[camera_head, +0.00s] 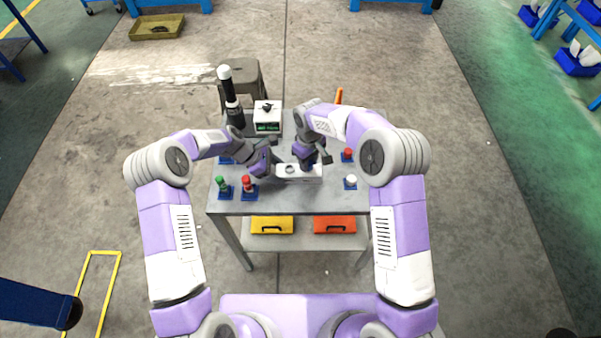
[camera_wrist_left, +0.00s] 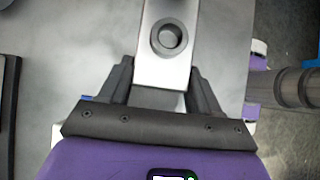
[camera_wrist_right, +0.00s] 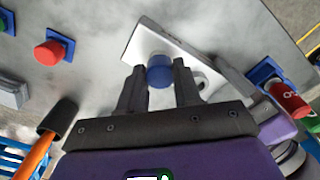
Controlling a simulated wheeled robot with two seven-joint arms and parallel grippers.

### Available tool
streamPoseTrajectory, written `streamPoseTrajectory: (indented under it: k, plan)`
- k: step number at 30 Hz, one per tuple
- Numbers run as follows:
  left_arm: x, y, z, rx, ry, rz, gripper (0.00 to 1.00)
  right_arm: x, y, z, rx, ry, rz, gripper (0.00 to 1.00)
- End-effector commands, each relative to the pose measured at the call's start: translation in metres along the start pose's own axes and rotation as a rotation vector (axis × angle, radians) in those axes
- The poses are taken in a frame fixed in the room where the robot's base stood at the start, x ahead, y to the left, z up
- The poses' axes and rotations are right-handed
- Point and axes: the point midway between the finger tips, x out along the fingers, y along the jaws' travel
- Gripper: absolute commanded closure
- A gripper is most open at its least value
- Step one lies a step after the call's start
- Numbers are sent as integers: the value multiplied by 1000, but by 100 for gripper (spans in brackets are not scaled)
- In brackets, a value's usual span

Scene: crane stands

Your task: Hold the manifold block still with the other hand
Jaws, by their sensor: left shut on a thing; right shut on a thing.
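The manifold block (camera_head: 290,174) is a pale bar lying on the grey table, with a round open port on top. In the left wrist view the block (camera_wrist_left: 163,62) sits between the fingers of my left gripper (camera_wrist_left: 163,80), which is shut on its end. My right gripper (camera_wrist_right: 158,72) is shut on a blue cylindrical plug (camera_wrist_right: 160,72) at the block's other end, above its top face. The wrist view does not show clearly whether the plug is seated in a port. An open port (camera_wrist_right: 201,82) shows beside the right gripper's finger.
A white-topped box (camera_head: 267,116) and black bottle-like object (camera_head: 231,98) stand at the back. An orange handle (camera_wrist_right: 36,155) is near my right gripper. The front table strip is bare.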

Motion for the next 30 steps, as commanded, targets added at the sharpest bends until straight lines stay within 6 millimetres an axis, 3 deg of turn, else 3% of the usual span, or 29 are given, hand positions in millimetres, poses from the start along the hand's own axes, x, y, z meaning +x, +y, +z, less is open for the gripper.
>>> streamPoseTrajectory:
  k: [6, 17, 25, 30]
  plan:
    - [0, 0, 0, -1, 1, 2, 78, -2, 1, -1, -218, 3, 1, 100]
    - [0, 0, -1, -1, 1, 2, 78, -2, 1, -1, -252, 3, 1, 100]
    - [0, 0, -1, -1, 2, 1, 78, -2, 1, -1, -572, 3, 1, 100]
    - [0, 0, -1, -1, 2, 1, 78, -3, 1, -1, -685, 3, 2, 100]
